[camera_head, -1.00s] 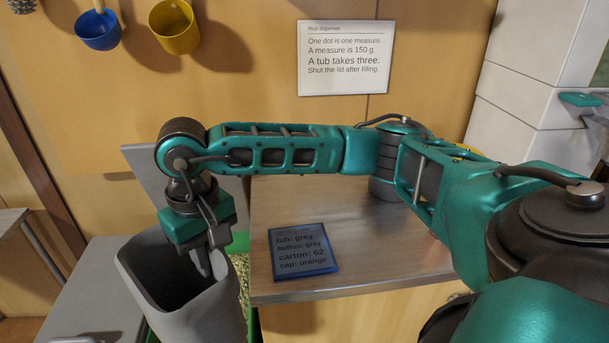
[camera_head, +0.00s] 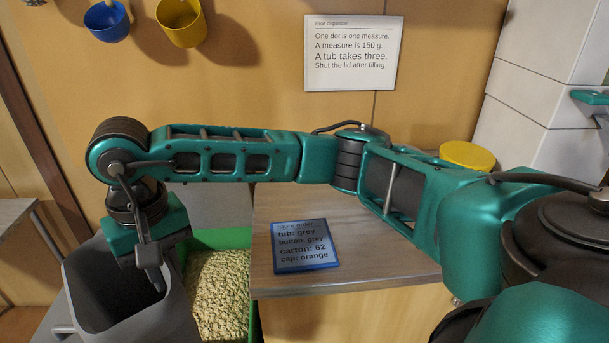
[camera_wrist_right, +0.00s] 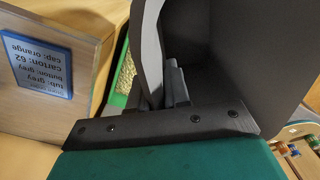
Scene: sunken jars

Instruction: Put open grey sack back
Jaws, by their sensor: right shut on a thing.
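The open grey sack (camera_head: 150,318) is at the lower left of the head view, its mouth up and its inside dark and seemingly empty. My right gripper (camera_head: 152,268) reaches down from above and is shut on the sack's wall at the rim, one finger inside the mouth. In the right wrist view the sack's rim (camera_wrist_right: 150,50) passes between the fingers (camera_wrist_right: 168,85). The sack's base is cut off by the picture edge. My left gripper is not in view.
A green-edged bin (camera_head: 222,238) of pale grains stands just right of the sack. A wooden counter (camera_head: 375,250) beside it carries a blue order card (camera_head: 303,248) and a yellow round lid (camera_head: 467,155). Blue (camera_head: 106,22) and yellow (camera_head: 182,22) cups hang on the wall near a notice (camera_head: 352,52).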

